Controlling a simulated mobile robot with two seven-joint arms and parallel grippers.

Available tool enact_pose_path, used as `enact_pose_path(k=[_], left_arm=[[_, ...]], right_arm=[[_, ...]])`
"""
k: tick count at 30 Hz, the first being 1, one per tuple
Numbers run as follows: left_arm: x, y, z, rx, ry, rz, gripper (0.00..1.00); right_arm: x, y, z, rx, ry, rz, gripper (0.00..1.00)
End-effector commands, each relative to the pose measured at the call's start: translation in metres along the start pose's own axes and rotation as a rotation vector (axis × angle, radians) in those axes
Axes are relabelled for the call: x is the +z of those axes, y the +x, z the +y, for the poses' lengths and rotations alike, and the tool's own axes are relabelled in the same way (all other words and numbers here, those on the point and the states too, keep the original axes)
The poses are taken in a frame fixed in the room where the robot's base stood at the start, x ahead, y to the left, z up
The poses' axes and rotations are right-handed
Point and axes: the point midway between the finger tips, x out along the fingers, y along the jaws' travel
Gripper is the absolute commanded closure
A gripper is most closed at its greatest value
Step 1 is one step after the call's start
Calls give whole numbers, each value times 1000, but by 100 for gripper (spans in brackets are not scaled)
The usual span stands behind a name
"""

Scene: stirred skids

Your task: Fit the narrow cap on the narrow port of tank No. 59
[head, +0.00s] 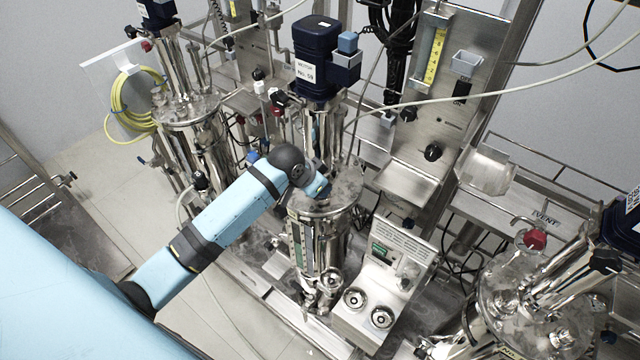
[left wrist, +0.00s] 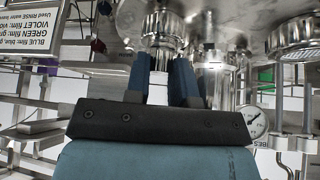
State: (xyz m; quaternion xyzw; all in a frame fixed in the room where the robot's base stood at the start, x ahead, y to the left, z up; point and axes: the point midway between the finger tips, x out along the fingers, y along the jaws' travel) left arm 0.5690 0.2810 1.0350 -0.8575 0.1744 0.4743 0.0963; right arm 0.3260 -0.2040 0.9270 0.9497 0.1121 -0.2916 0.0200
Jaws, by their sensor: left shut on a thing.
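Tank No. 59 (head: 318,240) is a shiny steel vessel in the middle of the head view, with a dark blue motor (head: 318,62) labelled No. 59 above it. My left gripper (head: 318,187) is at the tank's lid, its fingers mostly hidden by my wrist. In the left wrist view the gripper (left wrist: 161,72) is shut on a small shiny metal piece, which looks like the narrow cap (left wrist: 159,60). Steel fittings under the lid (left wrist: 215,12) show just beyond the fingers. I cannot make out the narrow port, or whether the cap touches it. My right gripper is not in view.
A sloped panel (head: 402,240) with a small display stands right of the tank, with two round metal fittings (head: 355,297) in front. Another tank (head: 195,140) stands at left, another (head: 545,300) at lower right. A pressure gauge (left wrist: 253,122) is close right of the gripper.

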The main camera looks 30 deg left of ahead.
Motion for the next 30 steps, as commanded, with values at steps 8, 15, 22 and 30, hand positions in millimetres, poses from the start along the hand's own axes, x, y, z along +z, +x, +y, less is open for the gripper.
enact_pose_path(k=[8, 15, 22, 30], left_arm=[[1, 1, 0, 0, 0, -1, 100], [1, 1, 0, 0, 0, -1, 48], [1, 1, 0, 0, 0, -1, 31], [1, 1, 0, 0, 0, 0, 31]], right_arm=[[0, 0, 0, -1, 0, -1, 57], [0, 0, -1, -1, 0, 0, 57], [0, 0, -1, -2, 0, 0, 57], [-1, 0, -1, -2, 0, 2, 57]])
